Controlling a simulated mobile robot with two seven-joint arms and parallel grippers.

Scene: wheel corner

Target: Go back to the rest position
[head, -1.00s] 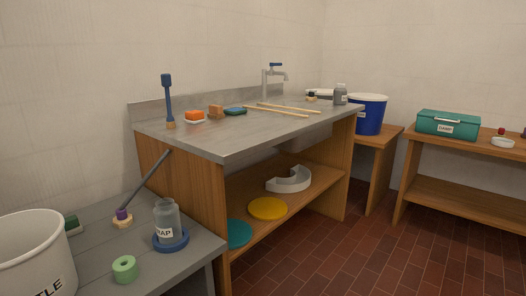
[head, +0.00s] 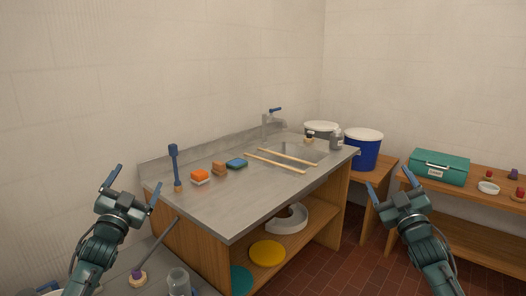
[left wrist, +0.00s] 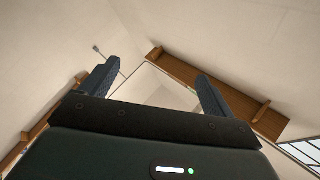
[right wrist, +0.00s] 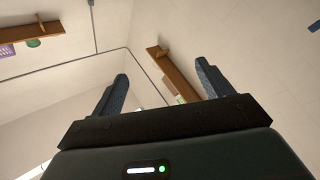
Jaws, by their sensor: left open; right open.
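My left gripper (head: 130,188) is raised in the lower left of the head view, in front of the wall and the worktop's left end. Its fingers are spread and nothing is between them. They also show apart in the left wrist view (left wrist: 155,85). My right gripper (head: 398,178) is raised at the right, in front of the far benches. It is open and empty, and its spread fingers show in the right wrist view (right wrist: 160,88). Both wrist cameras look up at walls, shelves and the ceiling.
The grey worktop (head: 225,205) holds a blue brush (head: 174,165), an orange sponge (head: 200,175), a blue sponge (head: 237,164) and two wooden sticks (head: 275,162) over the sink. A blue bucket (head: 363,150) and a teal box (head: 439,168) stand beyond. A glass jar (head: 178,282) is low left.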

